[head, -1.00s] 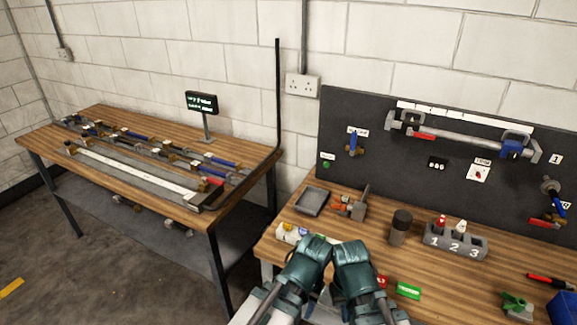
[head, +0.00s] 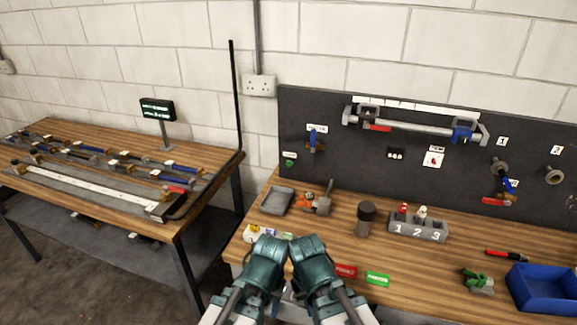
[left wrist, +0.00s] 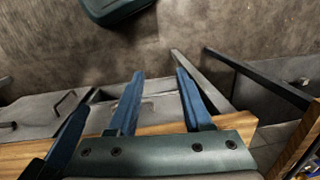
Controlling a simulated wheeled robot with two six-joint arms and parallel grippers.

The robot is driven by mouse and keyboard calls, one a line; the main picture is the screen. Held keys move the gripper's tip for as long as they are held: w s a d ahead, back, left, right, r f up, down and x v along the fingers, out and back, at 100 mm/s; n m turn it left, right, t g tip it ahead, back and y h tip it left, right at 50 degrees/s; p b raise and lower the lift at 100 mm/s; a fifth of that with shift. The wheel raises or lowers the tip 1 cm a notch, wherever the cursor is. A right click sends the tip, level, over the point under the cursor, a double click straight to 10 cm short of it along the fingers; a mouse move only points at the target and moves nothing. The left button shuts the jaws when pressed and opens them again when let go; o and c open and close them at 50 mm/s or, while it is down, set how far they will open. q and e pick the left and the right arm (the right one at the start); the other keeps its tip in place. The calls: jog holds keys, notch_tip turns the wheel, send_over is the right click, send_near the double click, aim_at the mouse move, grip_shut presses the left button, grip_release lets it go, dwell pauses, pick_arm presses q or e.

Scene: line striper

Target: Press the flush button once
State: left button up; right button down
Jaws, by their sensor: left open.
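A small round green button (head: 289,162) sits under a small white label at the lower left of the dark upright board; the label is too small to read. My left gripper (head: 264,258) is low in front of the bench's front edge, well below and apart from the button. In the left wrist view my left gripper (left wrist: 158,78) is open, its blue fingers apart with nothing between them. My right gripper (head: 312,258) is close beside the left one; its fingertips are hidden.
The wooden bench carries a grey tray (head: 278,201), a dark cylinder (head: 366,217), a numbered block (head: 418,230), red (head: 345,271) and green (head: 377,279) tags, and a blue bin (head: 543,290). A blue-handled valve (head: 313,141) is mounted near the button. Another table (head: 100,215) stands left.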

pick_arm(q)
grip_shut()
dwell(1.5)
